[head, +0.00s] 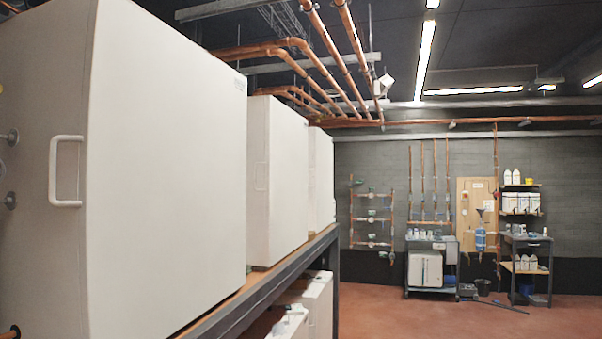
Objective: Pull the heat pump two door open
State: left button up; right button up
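Several large white heat pump cabinets stand in a row on a raised rack along the left. The nearest cabinet (165,160) fills the left of the head view, with a white bar handle (56,172) on its near side face. A second cabinet (278,175) stands behind it, and a third (321,178) shows only in part farther back. I cannot tell which one is heat pump two. No open door shows. Neither of my grippers is in view.
The dark metal rack (290,277) has white units (318,300) beneath it. Copper pipes (335,50) run overhead. A workbench (431,265) and shelves (527,268) stand by the far wall. The red floor (440,322) at the right is mostly clear.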

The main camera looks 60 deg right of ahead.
aim_at(286, 163)
jog(key=z, duration=1.95)
jog(key=i+l+u, duration=0.1)
jog(key=u, duration=0.3)
jog(key=i+l+u, duration=0.25)
jog(key=u, duration=0.2)
jog(key=i, duration=0.1)
